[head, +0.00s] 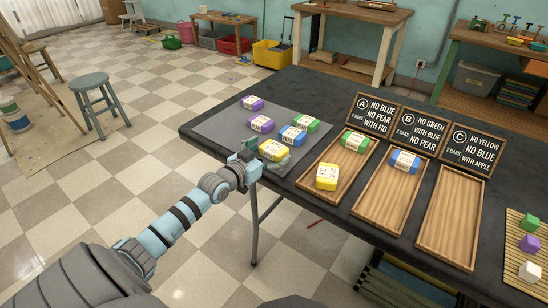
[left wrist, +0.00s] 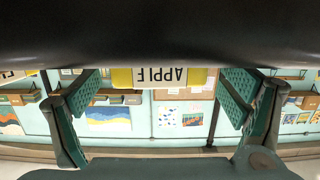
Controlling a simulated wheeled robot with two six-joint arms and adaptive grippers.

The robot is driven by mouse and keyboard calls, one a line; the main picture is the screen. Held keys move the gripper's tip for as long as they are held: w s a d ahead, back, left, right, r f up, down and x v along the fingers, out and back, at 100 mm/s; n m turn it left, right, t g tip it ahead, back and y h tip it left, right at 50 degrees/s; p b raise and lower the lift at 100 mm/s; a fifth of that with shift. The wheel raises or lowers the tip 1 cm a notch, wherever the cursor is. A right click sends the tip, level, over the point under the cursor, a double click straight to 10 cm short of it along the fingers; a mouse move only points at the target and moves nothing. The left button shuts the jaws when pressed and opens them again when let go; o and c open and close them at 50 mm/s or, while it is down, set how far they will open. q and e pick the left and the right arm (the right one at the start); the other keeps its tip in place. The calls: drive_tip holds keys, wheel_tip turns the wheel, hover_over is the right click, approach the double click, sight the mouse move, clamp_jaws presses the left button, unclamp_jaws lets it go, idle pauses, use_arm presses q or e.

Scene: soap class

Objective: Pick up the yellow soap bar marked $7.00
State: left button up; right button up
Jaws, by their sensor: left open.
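A yellow soap bar (head: 273,150) with a white label lies at the near edge of the grey mat (head: 222,129). My left gripper (head: 263,158) is open right at this bar, with its fingers at the bar's two sides. In the left wrist view, a yellow bar (left wrist: 122,77) shows between the spread fingers (left wrist: 165,95), its label reading APPLE upside down. I cannot tell whether the fingers touch it. A second yellow bar (head: 327,177) lies in tray A. No $7.00 mark is readable on either bar. My right gripper is not in view.
Purple bars (head: 252,103), a blue bar (head: 293,135) and a green bar (head: 306,123) lie on the mat near the gripper. Tray A (head: 318,204) also holds a green bar; tray B (head: 385,205) holds a blue bar; tray C (head: 449,217) is empty. Signs (head: 423,132) stand behind the trays.

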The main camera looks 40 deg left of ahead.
use_arm(q)
drive_tip(key=shift+s+r, duration=0.1)
drive_tip(key=shift+r, duration=0.05)
drive_tip(key=c, duration=1.3)
